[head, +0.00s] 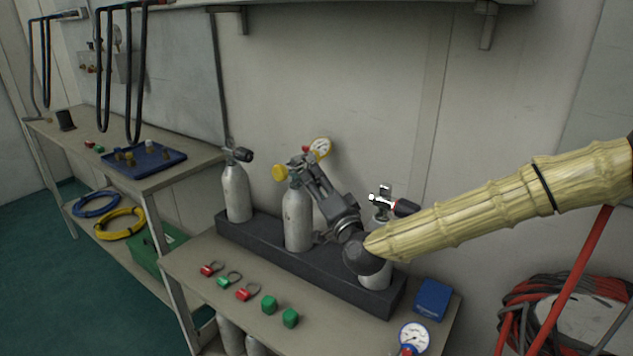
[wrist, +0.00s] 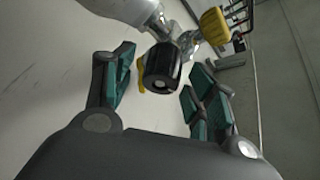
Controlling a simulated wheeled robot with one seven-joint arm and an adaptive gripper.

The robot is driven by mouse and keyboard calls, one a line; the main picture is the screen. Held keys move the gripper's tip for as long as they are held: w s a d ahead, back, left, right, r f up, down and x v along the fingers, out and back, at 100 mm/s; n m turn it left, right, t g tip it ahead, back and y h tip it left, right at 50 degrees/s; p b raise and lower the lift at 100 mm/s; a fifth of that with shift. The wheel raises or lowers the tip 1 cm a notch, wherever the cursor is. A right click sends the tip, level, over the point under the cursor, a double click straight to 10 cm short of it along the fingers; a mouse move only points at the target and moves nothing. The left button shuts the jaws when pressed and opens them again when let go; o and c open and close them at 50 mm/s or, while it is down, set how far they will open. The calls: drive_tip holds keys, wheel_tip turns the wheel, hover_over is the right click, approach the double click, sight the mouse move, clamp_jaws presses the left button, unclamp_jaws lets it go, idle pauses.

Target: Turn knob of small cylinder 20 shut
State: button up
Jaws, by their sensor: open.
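Three small grey cylinders stand in a dark rack (head: 325,277): a left one (head: 237,192), a middle one (head: 297,218) and a right one (head: 375,278) partly hidden by my arm. No number is readable. My gripper (head: 303,168) is at the valve of the middle cylinder, which has a yellow knob (head: 279,172) and a gauge (head: 320,148). In the wrist view my gripper (wrist: 160,82) is open, with a black knob (wrist: 162,68) between its fingers, seemingly apart from both. The silver valve and the yellow knob (wrist: 214,25) show beyond it.
Red and green fittings (head: 247,292) lie on the bench before the rack. A blue box (head: 432,299) and another gauge (head: 414,338) are at the right. The left cylinder's black knob (head: 243,155) and the right cylinder's (head: 406,207) stand on either side of my gripper.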

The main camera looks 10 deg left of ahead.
drive_tip(key=shift+w+a+r, duration=0.15)
drive_tip(key=shift+w+a, duration=0.05)
drive_tip(key=shift+w, duration=0.05)
drive_tip(key=c, duration=1)
